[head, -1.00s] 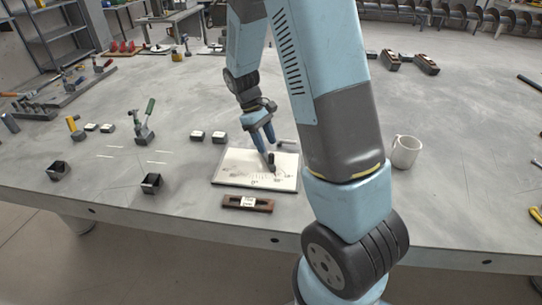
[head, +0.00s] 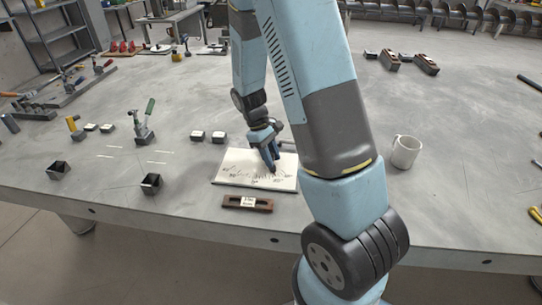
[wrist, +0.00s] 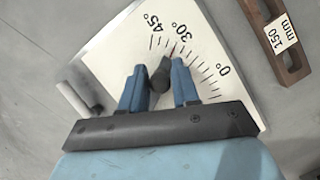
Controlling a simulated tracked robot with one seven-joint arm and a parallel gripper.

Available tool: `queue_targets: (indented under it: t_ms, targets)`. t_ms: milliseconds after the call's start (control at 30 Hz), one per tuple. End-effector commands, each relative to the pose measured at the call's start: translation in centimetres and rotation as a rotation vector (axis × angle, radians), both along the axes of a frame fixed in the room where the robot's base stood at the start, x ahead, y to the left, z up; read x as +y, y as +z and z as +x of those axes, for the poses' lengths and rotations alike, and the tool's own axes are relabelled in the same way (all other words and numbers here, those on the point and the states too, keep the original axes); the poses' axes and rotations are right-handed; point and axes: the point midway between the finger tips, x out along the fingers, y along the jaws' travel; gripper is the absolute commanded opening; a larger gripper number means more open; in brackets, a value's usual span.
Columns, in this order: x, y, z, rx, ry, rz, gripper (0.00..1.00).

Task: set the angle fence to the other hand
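The angle fence is a short dark piece (wrist: 160,77) on a white plate (wrist: 113,57) with a printed scale marked 45°, 30° and 0°. In the wrist view its upper end points toward the 30° marks. The plate (head: 228,169) lies near the front edge of the table in the head view. My gripper (wrist: 160,82) is over the plate, with its two blue fingers apart on either side of the dark piece. Thin gaps seem to remain beside it. In the head view my gripper (head: 271,160) hides most of the piece.
A brown block labelled 150 mm (head: 232,201) lies in front of the plate and shows in the wrist view (wrist: 293,60). A white mug (head: 405,153) stands right of my arm. Small blocks (head: 197,135), a green-handled clamp (head: 145,128) and black cups (head: 151,182) are at the left.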

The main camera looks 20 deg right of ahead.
Motion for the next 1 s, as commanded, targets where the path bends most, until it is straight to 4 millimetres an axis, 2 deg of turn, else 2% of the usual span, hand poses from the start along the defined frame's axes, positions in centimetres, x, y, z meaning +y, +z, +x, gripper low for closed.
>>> queue_targets:
  t_ms: [33, 300, 767, 1000]
  targets:
    - [0.0, 0.01, 0.0, 0.0, 0.0, 0.0, 0.25]
    - [0.02, 0.01, 0.01, 0.0, 0.0, 0.0, 0.0]
    - [0.07, 0.01, 0.01, 0.0, -0.004, 0.001, 0.0]
    - [0.67, 0.02, 0.08, 0.0, -0.071, 0.001, 0.0]
